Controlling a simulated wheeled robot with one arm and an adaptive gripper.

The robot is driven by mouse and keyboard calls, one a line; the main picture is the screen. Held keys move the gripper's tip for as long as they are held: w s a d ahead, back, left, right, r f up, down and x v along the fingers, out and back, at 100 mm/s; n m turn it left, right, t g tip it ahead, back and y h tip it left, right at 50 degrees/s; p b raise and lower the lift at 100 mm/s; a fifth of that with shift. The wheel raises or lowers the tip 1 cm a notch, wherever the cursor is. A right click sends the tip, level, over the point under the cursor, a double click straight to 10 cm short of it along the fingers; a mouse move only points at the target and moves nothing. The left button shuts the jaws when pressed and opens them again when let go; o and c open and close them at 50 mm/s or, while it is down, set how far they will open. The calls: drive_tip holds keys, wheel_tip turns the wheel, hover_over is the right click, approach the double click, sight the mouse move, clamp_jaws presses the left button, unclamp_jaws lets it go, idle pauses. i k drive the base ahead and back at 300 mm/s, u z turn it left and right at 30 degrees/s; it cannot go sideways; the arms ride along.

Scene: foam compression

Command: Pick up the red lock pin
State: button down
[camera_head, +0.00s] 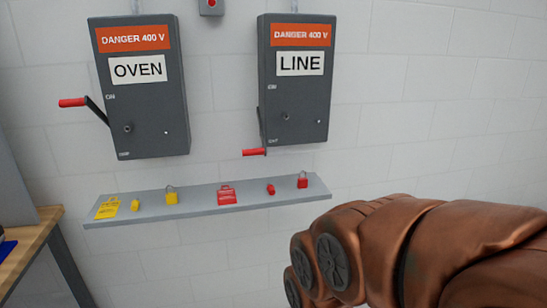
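The red lock pin (271,189) looks like a small red cylinder lying on the grey wall shelf (160,214), right of its middle. It lies apart between a red tag (227,195) on its left and a red padlock (302,181) on its right. My copper-coloured arm fills the lower right, in front of and below the shelf's right end. My gripper is not in view, so I cannot see its fingers or whether it holds anything.
A yellow tag (107,208), yellow pin (135,205) and yellow padlock (171,196) lie on the shelf's left half. Above hang the OVEN box (150,108), its red handle raised, and the LINE box (292,105), its handle down. A wooden bench (32,238) stands at left.

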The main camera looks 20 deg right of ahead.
sight(270, 188)
drive_tip(key=k, duration=0.55)
drive_tip(key=u, duration=0.75)
drive_tip(key=i, duration=0.75)
drive_tip(key=u, duration=0.4)
drive_tip(key=i, duration=0.8)
drive_tip(key=z, duration=0.8)
drive_tip(key=i, duration=0.65)
drive_tip(key=z, duration=0.65)
